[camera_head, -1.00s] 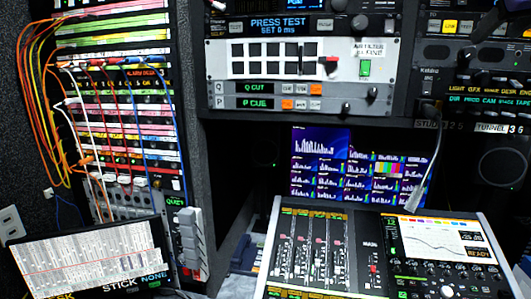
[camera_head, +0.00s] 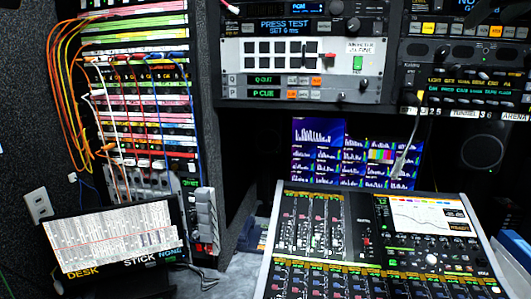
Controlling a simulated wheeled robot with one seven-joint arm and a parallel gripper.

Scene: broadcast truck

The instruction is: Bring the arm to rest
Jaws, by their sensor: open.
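My gripper is not in view, and I cannot make out any part of my arm with certainty. A dark shape (camera_head: 484,10) cuts into the top right corner; I cannot tell what it is. The camera faces the racks and the mixing desk (camera_head: 375,240) of the truck.
A patch bay (camera_head: 135,90) with orange, red, white and blue cables fills the left. A tilted screen (camera_head: 110,238) stands below it. A panel of black keys (camera_head: 268,55) with a red lever (camera_head: 329,56) is above the monitors (camera_head: 345,155).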

